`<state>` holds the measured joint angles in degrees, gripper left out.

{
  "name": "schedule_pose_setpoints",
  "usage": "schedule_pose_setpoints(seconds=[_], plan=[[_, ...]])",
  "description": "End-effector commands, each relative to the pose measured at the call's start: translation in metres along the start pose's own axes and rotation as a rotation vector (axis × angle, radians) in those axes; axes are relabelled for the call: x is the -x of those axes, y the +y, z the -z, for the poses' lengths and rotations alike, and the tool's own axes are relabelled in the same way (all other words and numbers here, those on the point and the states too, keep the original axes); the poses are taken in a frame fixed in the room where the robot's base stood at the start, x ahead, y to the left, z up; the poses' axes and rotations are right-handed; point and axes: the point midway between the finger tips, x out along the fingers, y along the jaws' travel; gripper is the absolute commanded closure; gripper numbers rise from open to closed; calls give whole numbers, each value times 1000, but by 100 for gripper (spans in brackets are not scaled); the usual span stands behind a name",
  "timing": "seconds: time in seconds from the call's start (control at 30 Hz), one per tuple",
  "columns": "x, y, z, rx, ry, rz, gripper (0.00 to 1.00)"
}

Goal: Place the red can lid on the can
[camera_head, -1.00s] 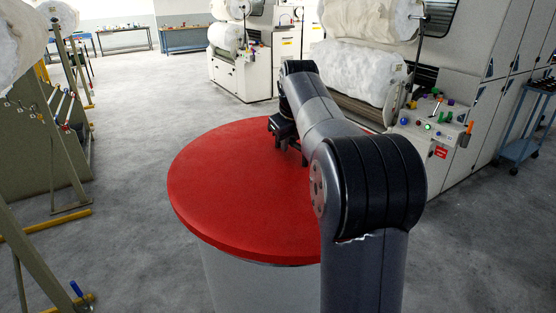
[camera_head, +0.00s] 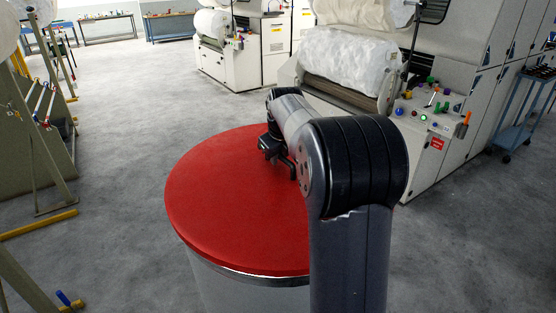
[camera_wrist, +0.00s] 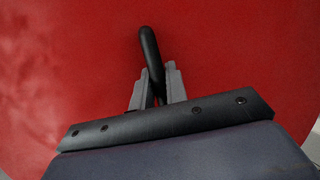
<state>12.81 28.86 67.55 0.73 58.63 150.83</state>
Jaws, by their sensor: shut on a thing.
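The red can lid (camera_head: 225,205) is a large flat disc over the mouth of the grey can (camera_head: 245,293). A strip of the can's shiny rim shows below the lid's front edge. I cannot tell whether the lid rests fully on the rim or sits slightly above it. My gripper (camera_head: 284,168) is low over the lid's far right part, partly hidden by my arm. In the wrist view, my gripper (camera_wrist: 157,82) is shut on the lid's black bar handle (camera_wrist: 149,45), and the red lid (camera_wrist: 70,60) fills most of the background.
A carding machine (camera_head: 440,130) with a control panel stands behind on the right, with a blue trolley (camera_head: 522,115) beyond. A green frame (camera_head: 40,145) and a yellow floor bar (camera_head: 38,225) are at the left. The grey floor (camera_head: 130,130) between is clear.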

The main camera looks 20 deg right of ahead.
Motion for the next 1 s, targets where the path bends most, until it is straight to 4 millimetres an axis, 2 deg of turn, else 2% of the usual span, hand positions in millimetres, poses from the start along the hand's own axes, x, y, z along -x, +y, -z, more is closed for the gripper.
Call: schedule_pose_setpoints(seconds=[0.17, 0.93, 0.97, 1.0], plan=[[-14, 3, 6, 0, -3, 1, 100], [-25, 5, 10, 0, -3, 2, 100], [-26, 6, 11, 0, 0, 0, 85], [-26, 6, 11, 0, 0, 0, 82]])
